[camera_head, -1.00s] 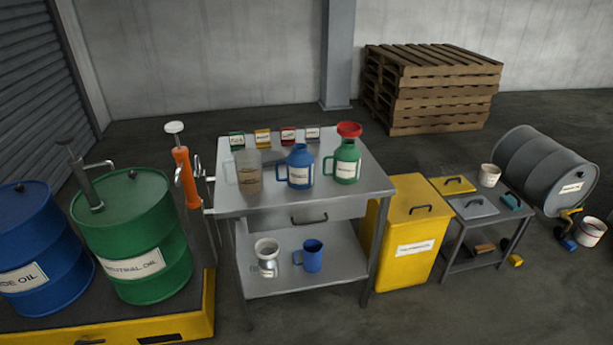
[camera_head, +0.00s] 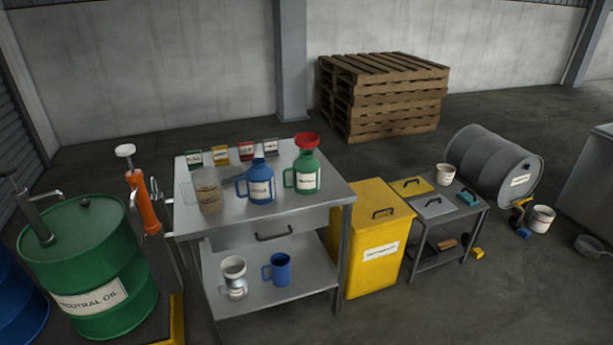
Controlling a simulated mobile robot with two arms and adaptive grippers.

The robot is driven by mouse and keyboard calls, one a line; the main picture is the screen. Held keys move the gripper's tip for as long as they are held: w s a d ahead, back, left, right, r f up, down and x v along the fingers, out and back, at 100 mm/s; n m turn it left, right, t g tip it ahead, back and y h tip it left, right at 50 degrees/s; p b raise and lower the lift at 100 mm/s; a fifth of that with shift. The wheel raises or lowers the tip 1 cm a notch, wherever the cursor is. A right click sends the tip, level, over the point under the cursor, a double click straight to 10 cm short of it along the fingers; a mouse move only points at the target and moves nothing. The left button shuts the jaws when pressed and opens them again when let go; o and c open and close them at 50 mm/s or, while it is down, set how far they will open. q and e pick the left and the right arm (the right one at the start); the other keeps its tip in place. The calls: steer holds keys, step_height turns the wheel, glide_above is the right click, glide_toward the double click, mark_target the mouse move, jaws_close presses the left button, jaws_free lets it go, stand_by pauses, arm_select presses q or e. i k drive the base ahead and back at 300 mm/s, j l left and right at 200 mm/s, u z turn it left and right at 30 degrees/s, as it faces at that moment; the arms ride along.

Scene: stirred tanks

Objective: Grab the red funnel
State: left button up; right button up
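The red funnel (camera_head: 307,140) sits on top of the green jug (camera_head: 305,174), which stands upright on the upper shelf of the metal table (camera_head: 235,210), near its right side. A blue jug (camera_head: 260,183) stands just left of the green jug, apart from the funnel. Neither of my grippers is in the head view.
A clear measuring jug (camera_head: 208,192) and several small labelled cards or boxes share the tabletop. A yellow bin (camera_head: 372,225) and a low grey table (camera_head: 455,215) stand to the right. A green drum (camera_head: 85,260) and an orange pump (camera_head: 145,205) stand to the left. Floor is open at the lower right.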

mark_target(309, 140)
steer(key=i+l+u, duration=0.15)
steer(key=i+l, duration=0.3)
steer(key=i, duration=0.2)
steer(key=i+l+u, duration=0.15)
steer(key=i+l, duration=0.35)
steer(key=i, duration=0.1)
